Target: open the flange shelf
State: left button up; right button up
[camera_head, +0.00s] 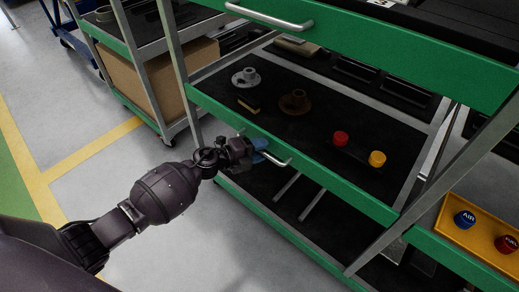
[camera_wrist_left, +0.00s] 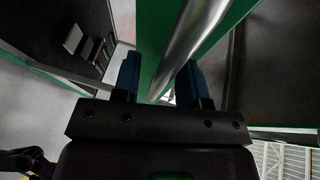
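The flange shelf (camera_head: 330,182) is a dark tray with a green front edge, in the middle of the cart. A grey flange (camera_head: 246,78) and a brown flange (camera_head: 295,101) stand on it. Its silver bar handle (camera_head: 276,159) runs along the green front, partly hidden by my left gripper (camera_head: 260,150). In the left wrist view, the blue fingers of my left gripper (camera_wrist_left: 160,80) are apart, one on each side of the handle bar (camera_wrist_left: 192,40). A gap shows between the left finger and the bar. My right gripper is not in view.
A red cap (camera_head: 340,138) and a yellow cap (camera_head: 377,158) also sit on the shelf. An upper green drawer with a handle (camera_head: 270,17) is above. A yellow tray (camera_head: 478,232) is at the right. Grey floor (camera_head: 190,245) is clear in front of the cart.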

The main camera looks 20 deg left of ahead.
pick_arm(q)
grip_shut()
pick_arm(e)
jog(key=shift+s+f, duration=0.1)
pick_arm(q)
jog(key=s+a+p, duration=0.2)
jog(key=s+a, duration=0.2)
jog(key=s, duration=0.8)
jog(key=s+a+p, duration=0.2)
jog(key=s+a, duration=0.3)
jog(key=s, duration=0.7)
jog(key=s+a+p, duration=0.2)
jog(key=s+a, duration=0.2)
jog(key=s, duration=0.8)
jog(key=shift+s+a, duration=0.15)
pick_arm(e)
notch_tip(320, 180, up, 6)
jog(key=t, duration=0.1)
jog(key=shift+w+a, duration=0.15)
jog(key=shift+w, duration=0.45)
pick_arm(q)
grip_release()
